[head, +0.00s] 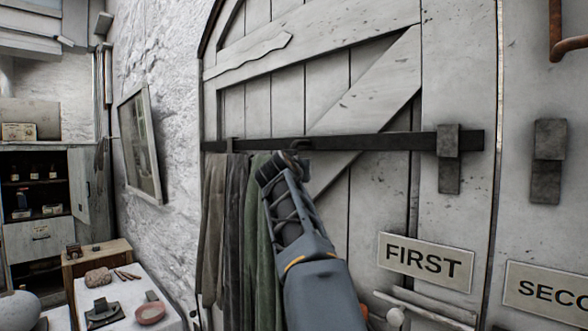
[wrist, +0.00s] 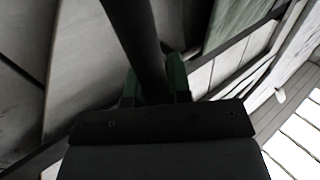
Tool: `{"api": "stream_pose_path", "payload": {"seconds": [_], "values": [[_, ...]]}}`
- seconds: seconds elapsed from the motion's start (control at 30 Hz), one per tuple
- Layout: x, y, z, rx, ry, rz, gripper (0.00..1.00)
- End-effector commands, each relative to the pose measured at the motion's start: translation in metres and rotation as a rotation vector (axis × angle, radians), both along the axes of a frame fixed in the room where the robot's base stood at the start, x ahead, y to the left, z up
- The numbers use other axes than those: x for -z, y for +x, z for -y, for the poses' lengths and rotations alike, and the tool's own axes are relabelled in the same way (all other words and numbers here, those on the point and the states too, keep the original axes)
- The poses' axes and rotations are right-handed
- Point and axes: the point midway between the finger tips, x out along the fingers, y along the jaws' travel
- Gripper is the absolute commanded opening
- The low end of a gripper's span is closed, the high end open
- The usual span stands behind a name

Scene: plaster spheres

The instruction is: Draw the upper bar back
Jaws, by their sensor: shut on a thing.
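The upper bar (head: 375,141) is a long dark bar lying level across the pale plank door (head: 385,195). It passes through a dark bracket (head: 448,141) on the door's right side. Its right end stops a little beyond that bracket, with a gap before the second dark bracket (head: 548,140) further right. My gripper (head: 278,160) is at the bar's left part, beside a small curved dark piece on it. In the wrist view, my gripper's green pads (wrist: 155,88) are shut on both sides of the dark bar (wrist: 140,35). The exact contact is partly hidden.
Dark cloths (head: 236,220) hang from the bar's left part, close to my arm. Signs reading "FIRST" (head: 425,262) and "SECO…" (head: 548,290) are lower right. A framed panel (head: 140,145), a cabinet (head: 38,215) and a small cluttered table (head: 128,300) stand left.

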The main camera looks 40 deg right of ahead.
Motion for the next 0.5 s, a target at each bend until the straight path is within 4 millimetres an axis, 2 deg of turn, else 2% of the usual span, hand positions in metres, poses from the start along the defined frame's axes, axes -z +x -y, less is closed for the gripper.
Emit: {"api": "stream_pose_path", "payload": {"seconds": [0.23, 0.27, 0.5], "values": [[-0.0015, 0.0012, -0.0018, -0.007, -0.001, 0.005, 0.00], [-0.0015, 0.0013, -0.0019, -0.007, -0.001, 0.005, 0.21], [-0.0012, 0.0004, -0.0007, -0.004, -0.001, 0.004, 0.44]]}}
